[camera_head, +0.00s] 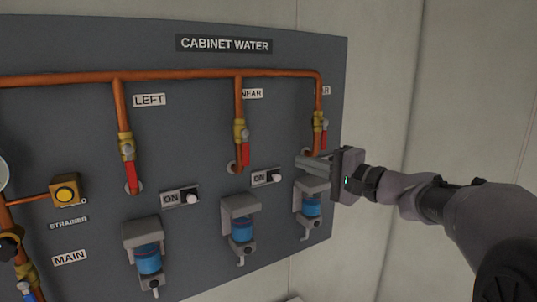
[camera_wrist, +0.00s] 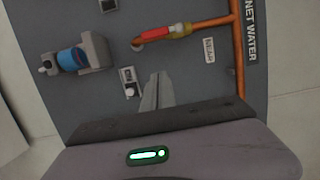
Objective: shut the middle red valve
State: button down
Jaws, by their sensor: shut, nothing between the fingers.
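The middle red valve handle (camera_head: 245,153) is on the branch pipe labelled NEAR, below a brass fitting (camera_head: 240,132). The handle lies in line with its pipe, pointing down. In the wrist view the same red handle (camera_wrist: 152,35) shows beyond my fingertips, beside the brass fitting (camera_wrist: 179,31). My gripper (camera_head: 299,163) is shut and empty, in front of the panel to the right of the middle valve and apart from it. In the wrist view my closed fingers (camera_wrist: 158,77) point toward the panel.
A left red valve handle (camera_head: 130,148) and a right red valve handle (camera_head: 323,141) hang on neighbouring branches. The right one is close behind my gripper. White-knobbed ON switches (camera_head: 275,176) and blue filter cups (camera_head: 242,230) protrude below the valves. Blank wall lies to the right.

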aim_at(246, 148)
jog(key=w+a+p, duration=0.4)
jog(key=a+p, duration=0.1)
jog(key=a, duration=0.5)
jog(key=shift+w+a, duration=0.25)
jog(key=shift+w, duration=0.1)
jog(key=shift+s+d+f, duration=0.1)
jog(key=shift+s, duration=0.05)
